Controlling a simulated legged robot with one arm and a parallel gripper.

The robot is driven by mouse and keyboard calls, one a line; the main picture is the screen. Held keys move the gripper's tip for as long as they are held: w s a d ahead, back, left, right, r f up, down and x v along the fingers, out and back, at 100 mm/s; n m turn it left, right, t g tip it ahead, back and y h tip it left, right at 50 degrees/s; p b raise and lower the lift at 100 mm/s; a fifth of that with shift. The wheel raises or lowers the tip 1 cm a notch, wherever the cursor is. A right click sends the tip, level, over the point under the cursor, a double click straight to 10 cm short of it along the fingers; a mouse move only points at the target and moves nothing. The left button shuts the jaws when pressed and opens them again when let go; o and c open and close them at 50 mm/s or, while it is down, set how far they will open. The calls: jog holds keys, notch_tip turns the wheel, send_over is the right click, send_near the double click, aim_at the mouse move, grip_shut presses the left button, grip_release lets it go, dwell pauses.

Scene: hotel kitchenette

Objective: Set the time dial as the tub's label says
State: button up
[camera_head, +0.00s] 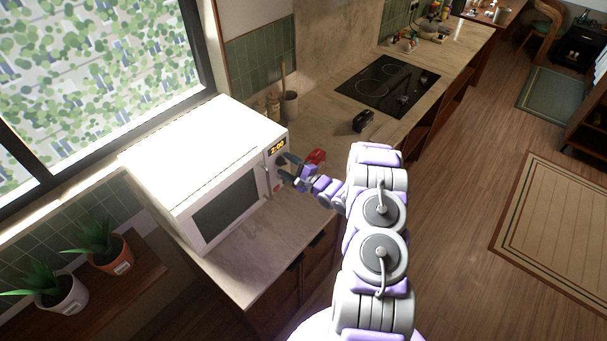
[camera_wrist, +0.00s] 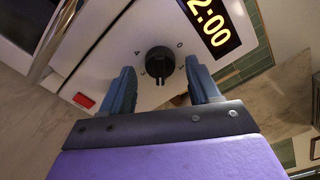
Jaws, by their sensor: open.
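The white microwave (camera_head: 200,170) stands on the counter, its lit display (camera_head: 278,147) reading 2:00. In the wrist view the display (camera_wrist: 210,20) is partly cut off. The black round time dial (camera_wrist: 159,61) is on the white panel beside the display, with small printed marks around it. My gripper (camera_wrist: 160,72) is open, one blue-grey finger on each side of the dial. Small gaps show between fingers and dial. In the head view my gripper (camera_head: 285,167) is at the microwave's control panel and mostly hides the dial. I see no readable tub label.
A red object (camera_head: 316,157) lies on the counter just behind my gripper. A red button (camera_wrist: 83,100) and the door handle (camera_wrist: 52,40) are near the fingers. A utensil holder (camera_head: 289,104) and cooktop (camera_head: 388,85) stand farther back.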

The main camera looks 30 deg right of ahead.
jog(key=b+v, duration=0.2)
jog(key=v, duration=1.5)
jog(key=shift+d, duration=0.2)
jog(key=shift+w, duration=0.1)
